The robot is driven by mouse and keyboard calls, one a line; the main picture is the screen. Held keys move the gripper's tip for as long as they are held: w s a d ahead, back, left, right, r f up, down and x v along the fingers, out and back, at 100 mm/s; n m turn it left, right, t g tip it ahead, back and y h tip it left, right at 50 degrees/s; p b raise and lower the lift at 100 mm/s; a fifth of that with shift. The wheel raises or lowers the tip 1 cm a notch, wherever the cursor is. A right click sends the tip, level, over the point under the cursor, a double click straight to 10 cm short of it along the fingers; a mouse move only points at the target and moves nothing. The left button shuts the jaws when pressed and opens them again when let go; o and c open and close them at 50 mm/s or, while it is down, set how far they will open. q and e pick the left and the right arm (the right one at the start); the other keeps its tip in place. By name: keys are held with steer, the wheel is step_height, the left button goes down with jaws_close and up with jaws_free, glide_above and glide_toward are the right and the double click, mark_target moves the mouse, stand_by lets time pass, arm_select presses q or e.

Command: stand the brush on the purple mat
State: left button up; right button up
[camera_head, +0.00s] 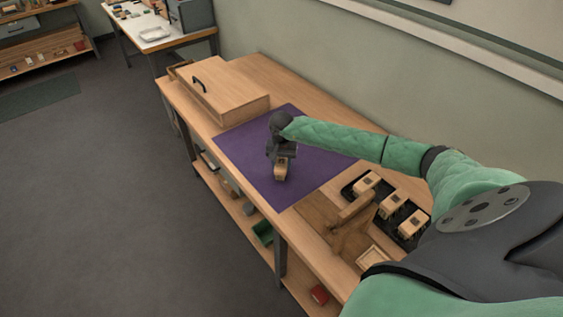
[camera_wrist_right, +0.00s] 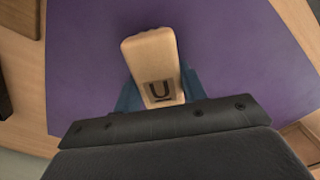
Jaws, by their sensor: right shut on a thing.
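The brush (camera_head: 281,173) is a small pale wooden block, held low at the purple mat (camera_head: 243,154). My right gripper (camera_head: 280,160) is shut on the brush over the middle of the mat. In the right wrist view the brush (camera_wrist_right: 153,60) shows a dark U-shaped mark on its near end, between the blue fingers of the gripper (camera_wrist_right: 160,100). The purple mat (camera_wrist_right: 90,60) fills the view behind it. I cannot tell whether the brush touches the mat. Its far end and any bristles are hidden. My left gripper is not in view.
A wooden box with a black handle (camera_head: 222,88) stands at the mat's far left. A black tray (camera_head: 350,188) with several similar blocks and a wooden stand (camera_head: 350,222) are at the right. The mat around the brush is clear.

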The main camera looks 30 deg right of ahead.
mark_target(282, 161)
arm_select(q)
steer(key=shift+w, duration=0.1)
arm_select(e)
steer(key=shift+f, duration=0.1)
steer(key=o, duration=1)
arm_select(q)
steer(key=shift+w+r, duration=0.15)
arm_select(e)
steer(key=shift+r+b, duration=0.35)
steer(key=shift+r, duration=0.05)
step_height(282, 161, up, 2)
steer(key=shift+r+b, duration=0.2)
steer(key=shift+b, duration=0.5)
step_height(282, 161, up, 8)
steer(key=b, duration=0.3)
steer(key=shift+b, duration=0.35)
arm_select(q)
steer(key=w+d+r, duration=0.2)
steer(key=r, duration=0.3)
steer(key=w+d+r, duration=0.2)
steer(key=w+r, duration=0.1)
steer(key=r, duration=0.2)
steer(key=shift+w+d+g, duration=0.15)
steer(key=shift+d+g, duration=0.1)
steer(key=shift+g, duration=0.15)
arm_select(e)
steer(key=shift+r, duration=0.5)
